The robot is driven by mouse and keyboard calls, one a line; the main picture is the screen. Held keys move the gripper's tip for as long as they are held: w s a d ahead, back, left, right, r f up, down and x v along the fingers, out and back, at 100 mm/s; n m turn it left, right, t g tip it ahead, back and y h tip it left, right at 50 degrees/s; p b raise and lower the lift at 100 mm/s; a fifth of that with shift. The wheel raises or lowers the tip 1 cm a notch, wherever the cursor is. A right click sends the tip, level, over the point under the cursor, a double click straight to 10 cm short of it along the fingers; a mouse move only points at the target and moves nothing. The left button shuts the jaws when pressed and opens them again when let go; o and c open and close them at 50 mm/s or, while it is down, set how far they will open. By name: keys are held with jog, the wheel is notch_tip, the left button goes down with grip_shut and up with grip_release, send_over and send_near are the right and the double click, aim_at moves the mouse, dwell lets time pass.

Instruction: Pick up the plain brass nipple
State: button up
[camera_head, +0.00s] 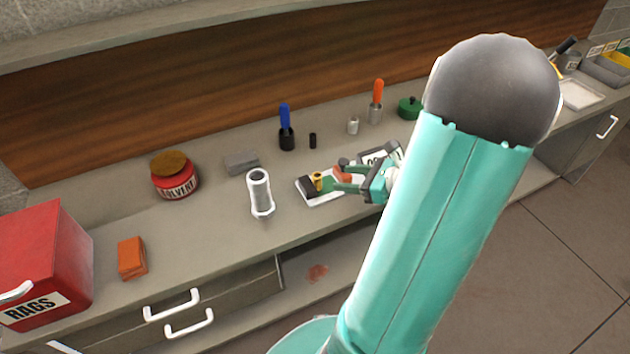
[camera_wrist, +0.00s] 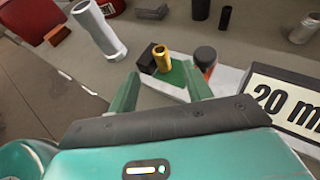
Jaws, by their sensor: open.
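The plain brass nipple (camera_wrist: 162,58) is a small gold tube with an open top. In the wrist view it stands upright on a white tray (camera_wrist: 232,76) with a green patch, beside a black block (camera_wrist: 147,60). In the head view the nipple (camera_head: 317,178) shows small on the tray (camera_head: 318,198). My gripper (camera_wrist: 158,84) is open, its two green fingers spread either side of the line to the nipple. In the head view my gripper (camera_head: 338,178) reaches in from the right. Nothing is between the fingertips; whether they touch the tray I cannot tell.
A black-and-orange piece (camera_wrist: 205,60) stands on the tray's right part. A "20 m" sign (camera_wrist: 285,103) is close on the right. A solvent jar (camera_head: 174,176) and red rags box (camera_head: 42,262) are farther left.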

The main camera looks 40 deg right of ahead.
aim_at(316, 174)
jog(key=x, duration=0.7)
jog(key=shift+w+a, duration=0.1)
jog(key=shift+w, duration=0.15)
grip_shut()
jog(key=shift+r, duration=0.15)
